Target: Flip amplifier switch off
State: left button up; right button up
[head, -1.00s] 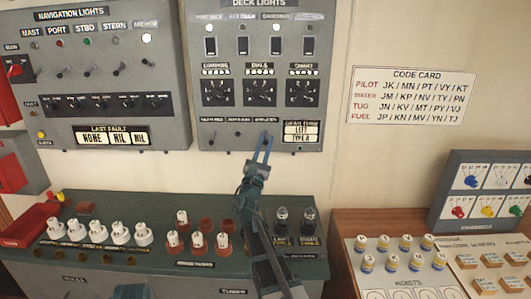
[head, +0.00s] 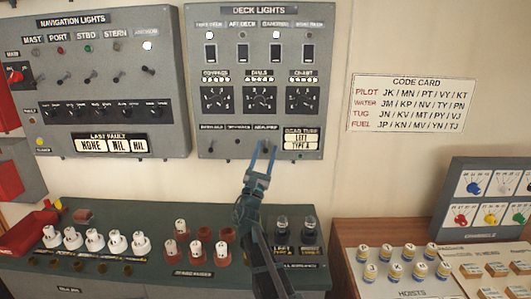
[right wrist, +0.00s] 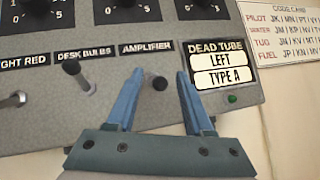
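The amplifier switch (right wrist: 160,83) is a small dark round-ended lever under the AMPLIFIER label (right wrist: 147,48) on the grey deck lights panel (head: 197,85). My right gripper (right wrist: 158,88) is open, with its two blue fingers apart. In the right wrist view the switch end shows in the gap between the fingertips, nearer the right one; I cannot tell whether they touch it. In the head view the right gripper (head: 264,150) reaches up to the panel's lower edge and partly hides the switch. My left gripper is not in view.
The desk bulbs switch (right wrist: 75,69) stands to the left. The dead tube plate (right wrist: 216,62) and a small green light (right wrist: 232,98) are to the right. Below is a green console (head: 170,215) with several white-topped plugs. The navigation lights panel (head: 103,80) is further left.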

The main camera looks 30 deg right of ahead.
jog(key=b+v, duration=0.8)
jog(key=v, duration=0.6)
jog(key=shift+b, duration=0.4)
